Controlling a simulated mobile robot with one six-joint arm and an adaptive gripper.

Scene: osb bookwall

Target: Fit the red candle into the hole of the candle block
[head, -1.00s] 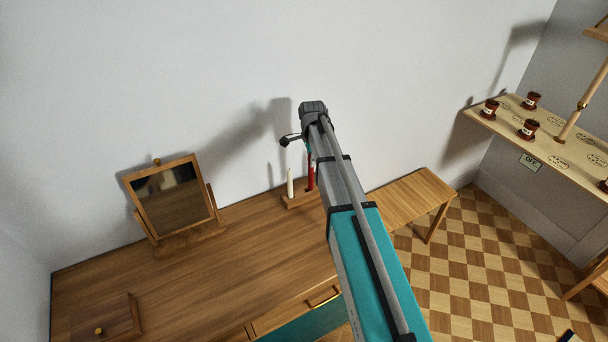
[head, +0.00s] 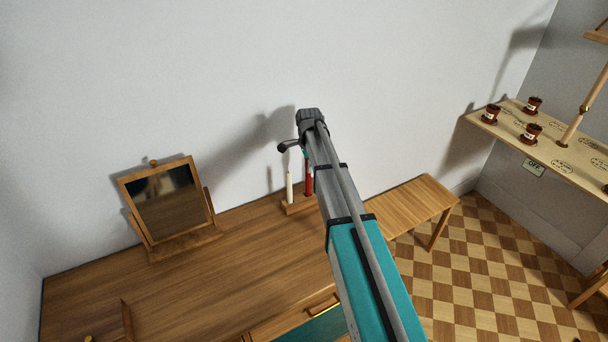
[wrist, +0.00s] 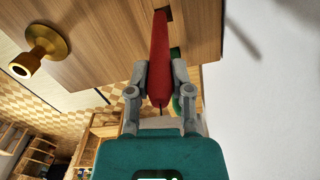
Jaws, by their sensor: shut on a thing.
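The red candle (head: 309,182) is upright at the right part of the wooden candle block (head: 299,207) in the head view. Its lower end is at the block, but I cannot tell whether it is inside the hole. A white candle (head: 290,187) stands upright on the block's left part. In the wrist view my gripper (wrist: 160,76) is shut on the red candle (wrist: 160,45), with a finger on each side. The candle's far end overlaps a dark patch by a wooden surface. In the head view my arm hides the fingers.
The block stands on a wooden desk (head: 190,285) near the wall. A framed mirror (head: 165,205) stands to the left. A wooden bench (head: 412,205) is to the right. A brass knob-like piece (wrist: 40,50) shows in the wrist view. The desk between mirror and block is clear.

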